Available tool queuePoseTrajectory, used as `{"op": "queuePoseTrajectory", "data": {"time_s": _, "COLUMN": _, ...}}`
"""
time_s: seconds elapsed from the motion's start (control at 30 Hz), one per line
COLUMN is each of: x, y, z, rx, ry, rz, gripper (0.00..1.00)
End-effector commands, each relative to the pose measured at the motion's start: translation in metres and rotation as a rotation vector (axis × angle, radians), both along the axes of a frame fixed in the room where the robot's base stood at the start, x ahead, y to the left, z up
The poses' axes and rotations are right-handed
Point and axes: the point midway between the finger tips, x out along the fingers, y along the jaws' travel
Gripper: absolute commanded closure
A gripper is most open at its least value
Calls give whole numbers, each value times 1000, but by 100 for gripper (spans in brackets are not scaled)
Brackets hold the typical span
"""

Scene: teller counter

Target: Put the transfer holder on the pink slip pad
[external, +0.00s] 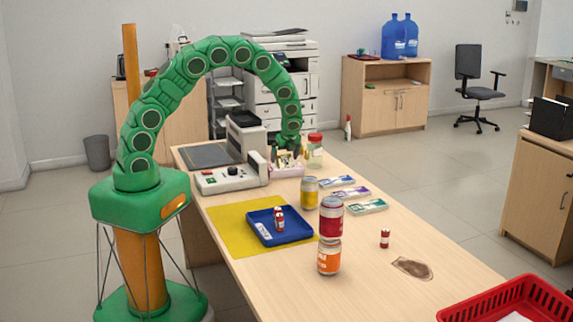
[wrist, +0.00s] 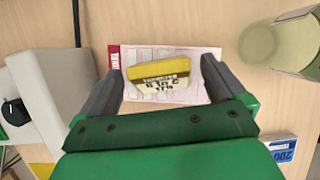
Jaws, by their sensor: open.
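The transfer holder (wrist: 158,70) is a small yellow block with a pale printed label. It appears to rest on the pink slip pad (wrist: 195,92), a pink-edged pad of printed slips. In the external view the holder (external: 284,160) and the pad (external: 287,172) are at the far part of the counter, beneath my gripper (external: 288,152). In the wrist view my gripper (wrist: 162,70) is open, with one finger on each side of the holder and visible gaps at both sides. The holder's underside is hidden.
A red-lidded jar (external: 315,152) stands close right of the pad. A grey-white machine (external: 232,178) is on the left. A yellow can (external: 309,193), several banded note packs (external: 352,193), a blue tray (external: 262,232) and stacked cans (external: 330,240) lie nearer.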

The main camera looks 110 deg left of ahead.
Motion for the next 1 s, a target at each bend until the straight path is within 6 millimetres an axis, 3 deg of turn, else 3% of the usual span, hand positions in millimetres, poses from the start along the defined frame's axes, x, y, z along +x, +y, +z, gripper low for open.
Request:
{"op": "queuePoseTrajectory", "data": {"time_s": 0.5, "x": 25, "y": -24, "z": 82, "rx": 1, "ry": -2, "rz": -2, "gripper": 3}}
{"op": "queuePoseTrajectory", "data": {"time_s": 0.73, "x": 29, "y": -29, "z": 98, "rx": -1, "ry": 1, "rz": 0, "gripper": 3}}
{"op": "queuePoseTrajectory", "data": {"time_s": 1.0, "x": 29, "y": -30, "z": 100, "rx": 0, "ry": 0, "rz": 0, "gripper": 3}}
